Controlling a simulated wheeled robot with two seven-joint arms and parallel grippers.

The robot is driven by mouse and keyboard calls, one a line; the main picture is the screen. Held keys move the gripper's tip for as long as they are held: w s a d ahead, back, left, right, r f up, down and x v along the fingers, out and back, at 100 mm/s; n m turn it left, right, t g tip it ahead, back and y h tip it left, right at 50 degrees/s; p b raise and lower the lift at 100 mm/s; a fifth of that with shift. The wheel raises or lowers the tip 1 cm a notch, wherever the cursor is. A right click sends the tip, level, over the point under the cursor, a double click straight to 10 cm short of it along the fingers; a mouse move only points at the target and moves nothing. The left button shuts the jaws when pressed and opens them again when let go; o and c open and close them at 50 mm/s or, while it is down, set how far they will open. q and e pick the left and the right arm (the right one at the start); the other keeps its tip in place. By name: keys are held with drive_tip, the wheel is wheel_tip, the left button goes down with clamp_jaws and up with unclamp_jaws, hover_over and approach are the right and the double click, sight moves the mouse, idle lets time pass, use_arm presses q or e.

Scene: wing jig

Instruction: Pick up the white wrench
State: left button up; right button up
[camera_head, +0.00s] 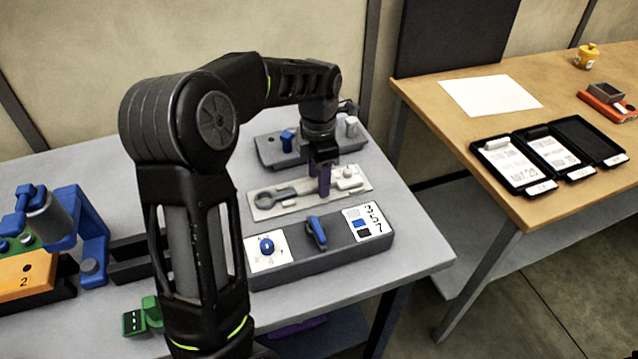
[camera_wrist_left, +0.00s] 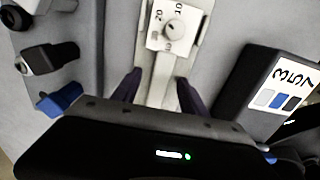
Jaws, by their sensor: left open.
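The white wrench (camera_head: 270,197) lies on a pale flat holder (camera_head: 259,214) on the grey table in the head view; its ring-shaped end points left and looks greyish. My left gripper (camera_head: 321,180) points down over the middle of the holder, its purple fingers hiding part of the wrench. In the left wrist view my left gripper (camera_wrist_left: 157,90) is open, with one dark purple finger on each side of the wrench's pale shaft (camera_wrist_left: 161,75). I cannot tell whether they touch it. A white dial block (camera_wrist_left: 174,27) with numbers is just beyond. My right gripper is out of view.
A dark grey box (camera_head: 320,262) with blue knobs and a number label stands in front of the holder. A grey block (camera_head: 268,150) with blue and white knobs stands behind it. Blue and orange fixtures (camera_head: 92,235) are at left. A wooden table (camera_head: 560,100) with black cases is at right.

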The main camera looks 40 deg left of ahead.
use_arm(q)
drive_tip(key=shift+f, duration=0.25)
idle(0.4)
clamp_jaws()
idle(0.4)
idle(0.9)
